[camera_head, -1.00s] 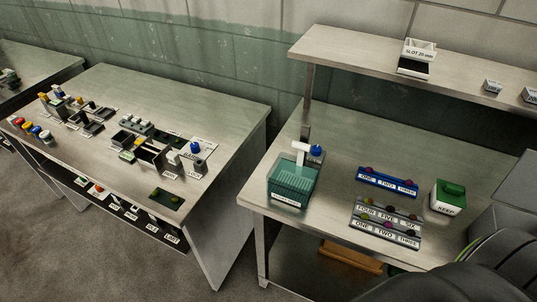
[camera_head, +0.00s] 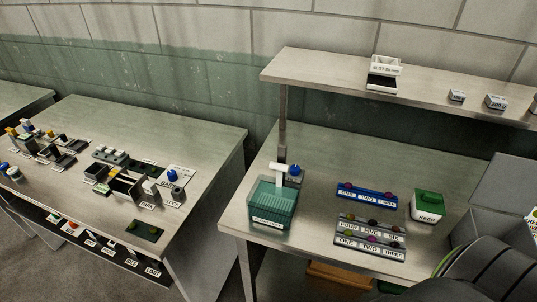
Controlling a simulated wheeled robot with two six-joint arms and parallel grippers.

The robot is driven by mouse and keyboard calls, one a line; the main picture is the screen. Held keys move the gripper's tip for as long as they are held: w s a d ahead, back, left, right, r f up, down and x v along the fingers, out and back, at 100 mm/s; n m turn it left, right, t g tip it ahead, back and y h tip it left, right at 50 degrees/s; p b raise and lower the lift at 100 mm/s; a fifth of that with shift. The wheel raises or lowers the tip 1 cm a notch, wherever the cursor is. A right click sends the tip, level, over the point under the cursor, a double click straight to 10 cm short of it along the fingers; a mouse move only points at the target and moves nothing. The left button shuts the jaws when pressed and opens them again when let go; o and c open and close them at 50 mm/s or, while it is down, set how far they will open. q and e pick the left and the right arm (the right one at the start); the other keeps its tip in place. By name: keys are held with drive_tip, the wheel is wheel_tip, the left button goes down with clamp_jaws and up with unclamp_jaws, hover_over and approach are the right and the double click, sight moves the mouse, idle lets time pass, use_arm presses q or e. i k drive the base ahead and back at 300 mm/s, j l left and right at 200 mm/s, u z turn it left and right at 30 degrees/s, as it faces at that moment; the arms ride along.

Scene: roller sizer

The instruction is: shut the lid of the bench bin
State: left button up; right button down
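A grey box (camera_head: 476,228) with a raised grey panel (camera_head: 507,183), which looks like an open lid, stands at the right edge of the right bench; it is partly cut off and partly covered by a dark rounded shape in front. A translucent teal bin (camera_head: 270,207) with a white label stands at the bench's front left corner. Its label is too small to read, so I cannot tell for certain which of the two is the bench bin. Neither of my grippers shows in the head view.
The right bench (camera_head: 330,150) also holds a blue rack (camera_head: 366,196), grey racks (camera_head: 370,232) and a green-topped KEEP box (camera_head: 428,206). A shelf (camera_head: 330,72) runs above its back. A second bench (camera_head: 205,135) with several small parts stands left, across a floor gap.

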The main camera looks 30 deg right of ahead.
sight(508, 183)
drive_tip(key=z, duration=2.75)
drive_tip(key=k, duration=0.5)
